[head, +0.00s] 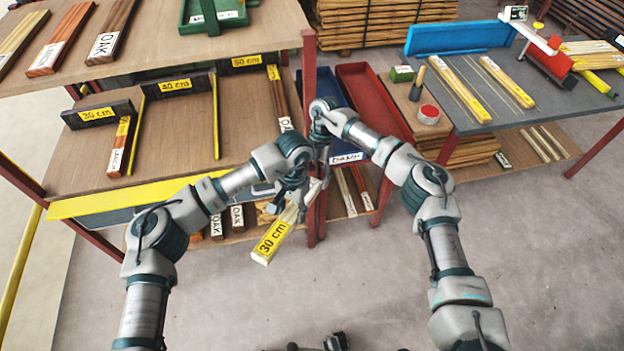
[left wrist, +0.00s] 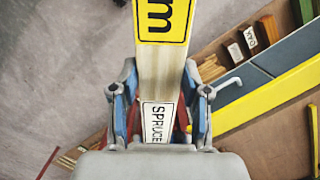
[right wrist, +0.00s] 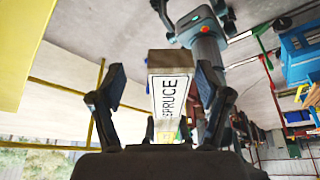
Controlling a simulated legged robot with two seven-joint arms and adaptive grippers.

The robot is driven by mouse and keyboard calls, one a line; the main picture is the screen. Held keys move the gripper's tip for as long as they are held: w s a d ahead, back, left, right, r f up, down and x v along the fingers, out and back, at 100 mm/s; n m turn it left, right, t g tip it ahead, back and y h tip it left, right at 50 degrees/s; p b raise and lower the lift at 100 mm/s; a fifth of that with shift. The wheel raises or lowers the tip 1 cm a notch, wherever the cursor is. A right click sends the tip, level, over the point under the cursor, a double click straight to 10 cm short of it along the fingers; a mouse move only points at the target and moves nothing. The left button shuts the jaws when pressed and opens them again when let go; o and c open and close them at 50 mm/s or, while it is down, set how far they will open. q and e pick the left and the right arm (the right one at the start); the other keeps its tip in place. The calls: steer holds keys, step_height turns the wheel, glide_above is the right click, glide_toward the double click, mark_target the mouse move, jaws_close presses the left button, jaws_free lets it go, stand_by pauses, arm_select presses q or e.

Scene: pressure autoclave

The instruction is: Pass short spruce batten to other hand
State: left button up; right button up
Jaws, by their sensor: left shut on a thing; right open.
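The short spruce batten (head: 271,242) is a pale bar with a yellow "30 cm" label toward its near end. My left gripper (head: 286,205) is shut on it, with the fingers on its two sides. In the left wrist view the batten (left wrist: 161,75) runs out between the fingers (left wrist: 162,105), with a white SPRUCE label near the palm. My right gripper (head: 319,172) is open just above, by the far end. In the right wrist view the batten's SPRUCE-labelled part (right wrist: 170,98) shows between the spread fingers (right wrist: 160,90), with gaps on both sides.
A wooden shelf rack (head: 175,140) with length-marked bays and OAK pieces stands behind and left. A red bin (head: 372,95) is behind my right arm. A grey table (head: 480,110) with yellow-edged battens stands right. The near floor (head: 380,300) is clear.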

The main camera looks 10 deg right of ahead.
arm_select(q)
steer(key=shift+a, duration=0.25)
arm_select(e)
steer(key=shift+s+a+f, duration=0.2)
steer(key=shift+a+f, duration=0.25)
steer(key=shift+f, duration=0.1)
arm_select(q)
steer(key=shift+d, duration=0.4)
arm_select(e)
steer(key=shift+d, duration=0.3)
steer(key=c, duration=1.3)
arm_select(q)
steer(key=o, duration=1.1)
arm_select(e)
steer(key=shift+a, duration=0.1)
steer(key=shift+c, duration=0.3)
arm_select(q)
steer(key=shift+o, duration=1.3)
steer(key=shift+a, duration=0.25)
arm_select(e)
steer(key=shift+a, duration=0.1)
